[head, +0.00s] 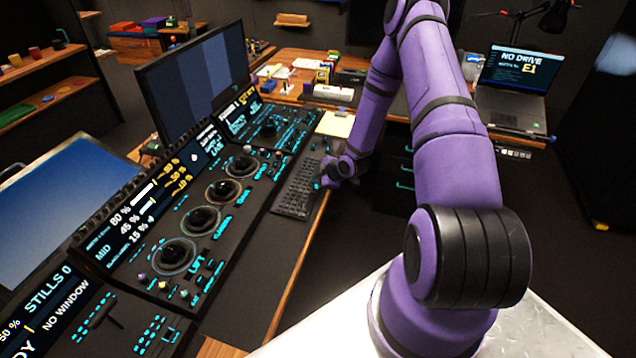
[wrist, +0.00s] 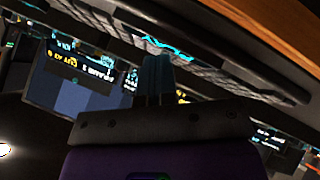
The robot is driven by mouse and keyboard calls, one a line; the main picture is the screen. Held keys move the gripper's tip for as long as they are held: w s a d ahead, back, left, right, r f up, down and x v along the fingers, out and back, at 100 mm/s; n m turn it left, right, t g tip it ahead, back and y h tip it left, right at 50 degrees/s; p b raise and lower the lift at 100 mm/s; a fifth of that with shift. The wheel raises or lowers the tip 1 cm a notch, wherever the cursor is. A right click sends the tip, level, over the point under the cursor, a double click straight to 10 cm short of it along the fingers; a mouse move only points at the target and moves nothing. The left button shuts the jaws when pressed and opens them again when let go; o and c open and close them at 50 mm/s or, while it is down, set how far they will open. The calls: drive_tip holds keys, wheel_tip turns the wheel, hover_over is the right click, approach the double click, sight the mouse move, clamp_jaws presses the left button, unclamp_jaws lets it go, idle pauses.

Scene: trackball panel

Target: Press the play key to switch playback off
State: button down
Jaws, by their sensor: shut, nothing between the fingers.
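The trackball panel (head: 205,235) runs along the left half of the head view, with several trackballs and rows of small cyan-lit keys. I cannot read which key is the play key. My gripper (head: 322,182) is small in the head view, low beside the black keyboard (head: 297,188) at the panel's right edge. In the wrist view my gripper's fingers (wrist: 155,70) are together and empty. A glowing cyan marking (wrist: 168,47) shows just beyond the fingertips. I cannot tell whether they touch anything.
A large monitor (head: 200,85) stands behind the panel. A laptop (head: 515,85) reading "NO DRIVE" sits at the back right. A yellow paper (head: 335,124) and small items lie on the desk beyond the keyboard. The dark floor right of the desk edge looks clear.

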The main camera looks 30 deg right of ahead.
drive_tip(key=shift+r, duration=0.95)
drive_tip(key=shift+r, duration=2.45)
drive_tip(key=shift+r, duration=0.15)
